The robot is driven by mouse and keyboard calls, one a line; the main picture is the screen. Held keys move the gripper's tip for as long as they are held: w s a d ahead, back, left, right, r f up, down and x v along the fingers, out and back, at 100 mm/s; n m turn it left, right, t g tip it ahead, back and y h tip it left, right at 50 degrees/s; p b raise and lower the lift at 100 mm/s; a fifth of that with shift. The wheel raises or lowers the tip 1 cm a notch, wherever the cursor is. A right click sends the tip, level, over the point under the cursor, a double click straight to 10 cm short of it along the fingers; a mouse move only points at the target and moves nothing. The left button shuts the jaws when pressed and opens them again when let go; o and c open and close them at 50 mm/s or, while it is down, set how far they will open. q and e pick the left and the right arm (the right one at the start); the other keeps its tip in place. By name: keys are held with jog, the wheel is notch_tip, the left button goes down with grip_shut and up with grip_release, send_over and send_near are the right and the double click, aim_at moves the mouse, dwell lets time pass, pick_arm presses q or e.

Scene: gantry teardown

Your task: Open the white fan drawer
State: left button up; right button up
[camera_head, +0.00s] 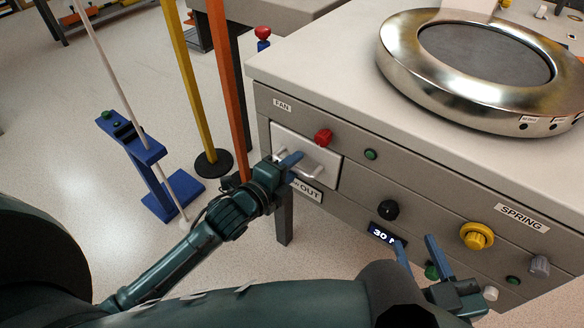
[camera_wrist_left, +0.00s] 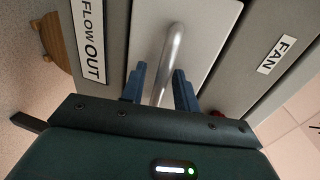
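The white fan drawer (camera_head: 328,170) is in the grey cabinet front, under the FAN label (camera_head: 282,105); its front looks about flush with the panel. Its bar handle (camera_head: 312,168) is pale metal. In the left wrist view the drawer front (camera_wrist_left: 205,22) fills the top middle, with the handle (camera_wrist_left: 172,50) running between my fingers. My left gripper (camera_head: 289,161) is at the handle, its blue fingers (camera_wrist_left: 160,85) one on each side, with visible gaps to the bar. My right gripper (camera_head: 418,248) is open and empty, low before the cabinet near the display.
A red knob (camera_head: 323,137) sits at the drawer's upper edge. A black knob (camera_head: 387,210), a yellow knob (camera_head: 477,236) and a display (camera_head: 385,235) are further right. A metal ring (camera_head: 400,50) lies on top. Orange (camera_head: 228,90) and yellow poles (camera_head: 183,80) stand left.

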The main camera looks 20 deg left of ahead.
pick_arm(q)
jog(key=shift+c, duration=0.3)
grip_shut()
dwell(0.3)
